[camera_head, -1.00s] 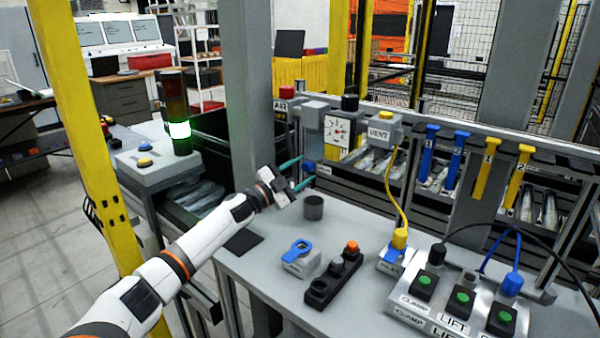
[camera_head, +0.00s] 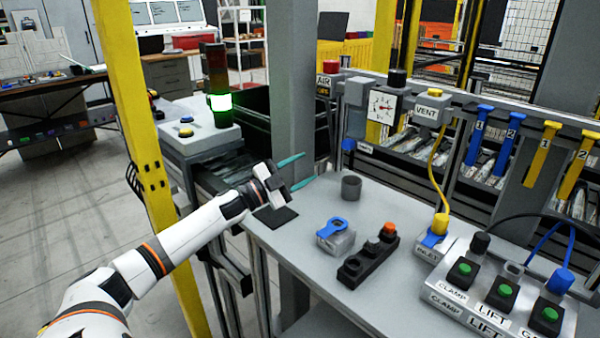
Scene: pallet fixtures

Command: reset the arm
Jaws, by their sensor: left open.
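My left gripper (camera_head: 299,171) is at the end of the white and grey left arm, which comes in from the lower left. Its two teal fingers are apart and nothing is between them. My right gripper does not show.
A blue-topped grey block (camera_head: 336,235) and a black box with an orange button (camera_head: 367,262) stand mid-table. The CLAMP/LIFT button panel (camera_head: 497,303) is at right. A grey post (camera_head: 293,80) rises behind my gripper. A yellow post (camera_head: 150,150) stands left, near the arm.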

